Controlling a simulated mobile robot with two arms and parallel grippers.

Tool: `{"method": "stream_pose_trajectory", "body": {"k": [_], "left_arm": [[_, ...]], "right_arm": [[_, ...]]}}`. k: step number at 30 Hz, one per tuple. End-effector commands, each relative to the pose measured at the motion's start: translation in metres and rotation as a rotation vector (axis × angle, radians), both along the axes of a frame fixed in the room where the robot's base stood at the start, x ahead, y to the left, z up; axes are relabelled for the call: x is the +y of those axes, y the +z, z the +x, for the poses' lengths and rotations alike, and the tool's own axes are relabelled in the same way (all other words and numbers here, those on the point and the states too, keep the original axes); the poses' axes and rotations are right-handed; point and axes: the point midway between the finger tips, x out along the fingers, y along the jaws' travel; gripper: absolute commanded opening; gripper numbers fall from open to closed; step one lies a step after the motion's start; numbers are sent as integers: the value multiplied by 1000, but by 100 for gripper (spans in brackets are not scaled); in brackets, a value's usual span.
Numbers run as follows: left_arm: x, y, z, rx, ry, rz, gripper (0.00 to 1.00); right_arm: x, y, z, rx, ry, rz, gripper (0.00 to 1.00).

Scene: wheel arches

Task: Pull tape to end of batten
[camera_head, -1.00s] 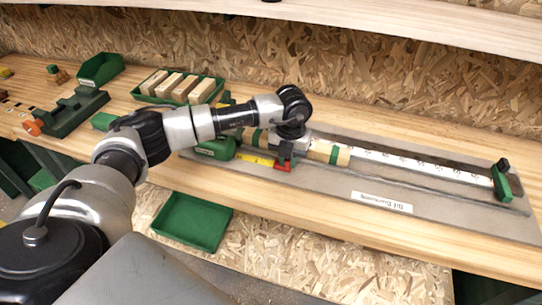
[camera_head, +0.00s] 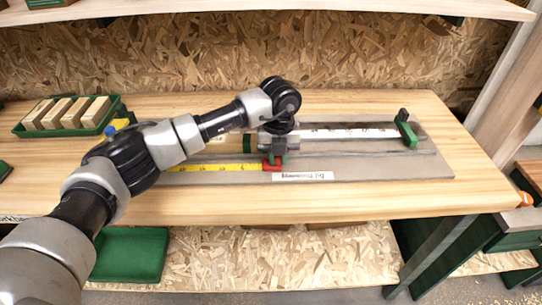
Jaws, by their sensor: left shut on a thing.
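A yellow tape (camera_head: 215,168) lies pulled out along the front of the grey measuring jig (camera_head: 380,172). Its red end (camera_head: 272,165) is at my left gripper (camera_head: 275,158), which is shut on it. A wooden batten with green bands (camera_head: 250,143) lies on the jig just behind the tape. My left arm and gripper cover much of the batten, and its right end is hidden behind the gripper. My right gripper is not in view.
A white marked scale (camera_head: 350,133) runs along the jig's back to a green end stop (camera_head: 406,130). A green tray (camera_head: 70,118) with several wooden blocks stands at the left. An empty green bin (camera_head: 130,254) sits below the bench. The bench front is clear.

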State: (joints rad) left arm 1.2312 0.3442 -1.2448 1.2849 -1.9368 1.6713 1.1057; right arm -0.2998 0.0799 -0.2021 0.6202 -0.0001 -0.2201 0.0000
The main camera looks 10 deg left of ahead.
Motion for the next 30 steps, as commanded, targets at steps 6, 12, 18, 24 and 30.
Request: {"method": "stream_pose_trajectory", "body": {"k": [6,12,18,24,30], "left_arm": [[0,1,1,-4,0,-2,0],[0,1,0,-2,0,-1,45],[0,0,0,-1,0,-2,45],[0,12,1,-4,0,-2,45],[0,51,1,-7,-1,-2,45]], "right_arm": [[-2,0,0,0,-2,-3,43],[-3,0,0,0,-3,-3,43],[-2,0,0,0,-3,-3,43],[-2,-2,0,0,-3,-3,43],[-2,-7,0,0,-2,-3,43]]}}
